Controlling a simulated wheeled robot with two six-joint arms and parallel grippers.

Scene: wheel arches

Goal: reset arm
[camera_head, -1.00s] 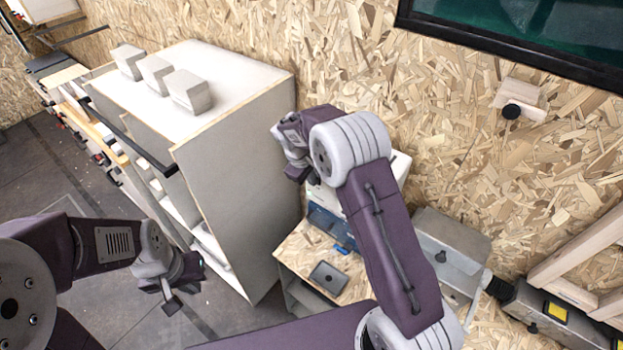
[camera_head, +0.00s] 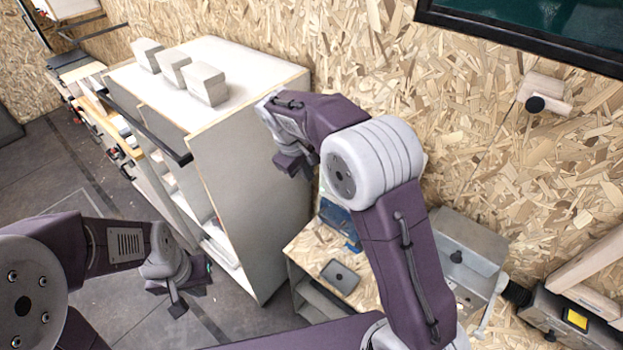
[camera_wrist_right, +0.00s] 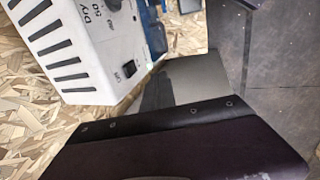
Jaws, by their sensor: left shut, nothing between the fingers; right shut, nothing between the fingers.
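My left gripper (camera_head: 180,292) is at the lower left of the head view, shut and empty, above the grey floor. My right gripper (camera_head: 294,164) is in the middle of the head view, in front of the side of a white cabinet (camera_head: 262,165). It is shut and holds nothing. My right arm bends up from the bottom and hides part of the wall and the low bench. The right gripper's fingers cannot be made out clearly in the right wrist view.
Several small white blocks (camera_head: 207,83) stand on the cabinet top. A low wooden bench (camera_head: 318,252) holds a dark flat item (camera_head: 340,276). A white device with vents (camera_wrist_right: 85,45) is close in the right wrist view. A grey metal box (camera_head: 465,245) is at the right.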

